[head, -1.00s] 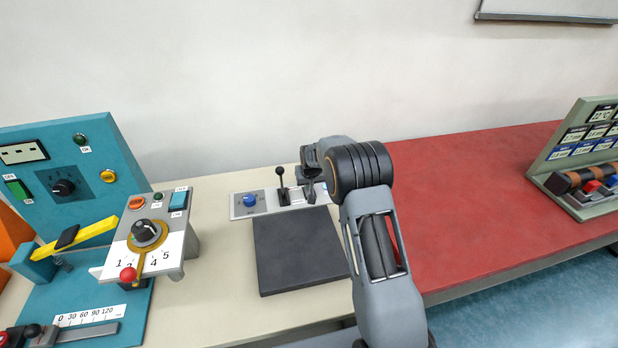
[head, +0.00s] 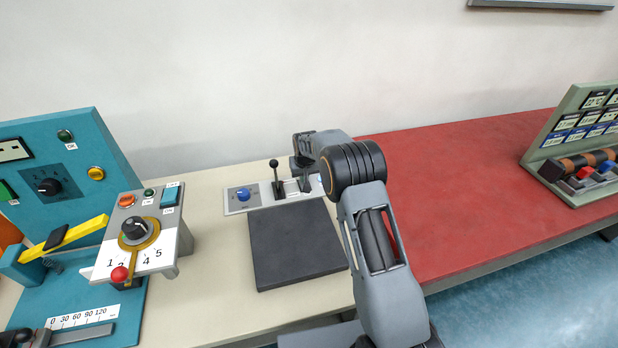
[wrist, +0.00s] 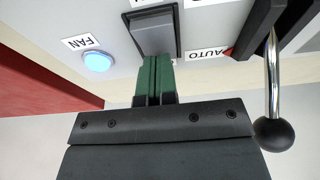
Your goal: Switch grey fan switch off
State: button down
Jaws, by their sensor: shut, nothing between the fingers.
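The grey fan switch (wrist: 156,33) is a grey rocker in a dark frame at the top of the wrist view. A lit round blue lamp (wrist: 97,62) and a FAN label (wrist: 83,42) are to its left. My gripper (wrist: 156,62) is shut, its green fingertips together and empty at the switch's lower edge. Whether they touch it I cannot tell. In the head view my gripper (head: 305,184) is low over the right part of the small control panel (head: 232,208), and my arm hides the switch there.
A black ball-topped lever (head: 275,172) stands just left of my gripper; its ball (wrist: 273,134) shows at right in the wrist view. A blue knob (head: 243,195) is farther left. A dark flat plate (head: 295,248) lies in front. The red tabletop (head: 450,190) is largely clear.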

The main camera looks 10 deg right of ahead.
jog(key=shift+s+a+f, duration=0.15)
jog(key=shift+s+f, duration=0.2)
jog(key=shift+f, duration=0.15)
jog(key=shift+s, duration=0.65)
jog(key=shift+r, duration=0.1)
jog(key=shift+r, duration=0.25)
jog(key=v, duration=0.1)
jog(key=p+v, duration=0.1)
jog(key=v, duration=0.1)
jog(key=p+v, duration=0.1)
jog(key=shift+w+r, duration=0.35)
jog(key=s+b+v, duration=0.1)
jog(key=v, duration=0.8)
jog(key=shift+s, duration=0.1)
